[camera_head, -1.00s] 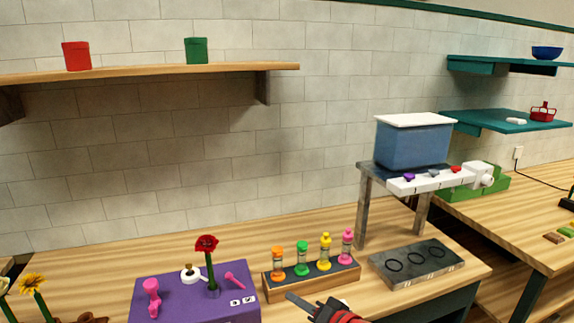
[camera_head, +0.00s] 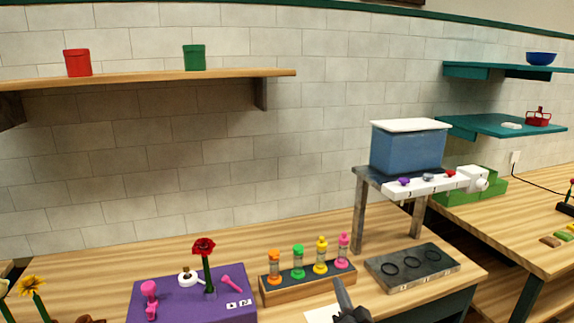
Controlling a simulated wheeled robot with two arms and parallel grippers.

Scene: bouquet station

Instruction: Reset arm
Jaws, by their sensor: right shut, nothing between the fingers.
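My right gripper (camera_head: 344,300) shows at the bottom edge of the head view, right of centre. Its dark fingers point up, and it is shut with nothing in it. It stands in front of the wooden rack (camera_head: 300,287), near the rack's right end, and apart from the bottles as far as I can see. The rest of my right arm is below the picture. My left gripper is not in view.
A purple box (camera_head: 170,305) with a red flower (camera_head: 204,247) stands at left. Small coloured bottles stand in the rack. A dark tray with rings (camera_head: 440,266) lies under a metal stand carrying a blue tank (camera_head: 405,150). A white sheet (camera_head: 322,314) lies by the gripper.

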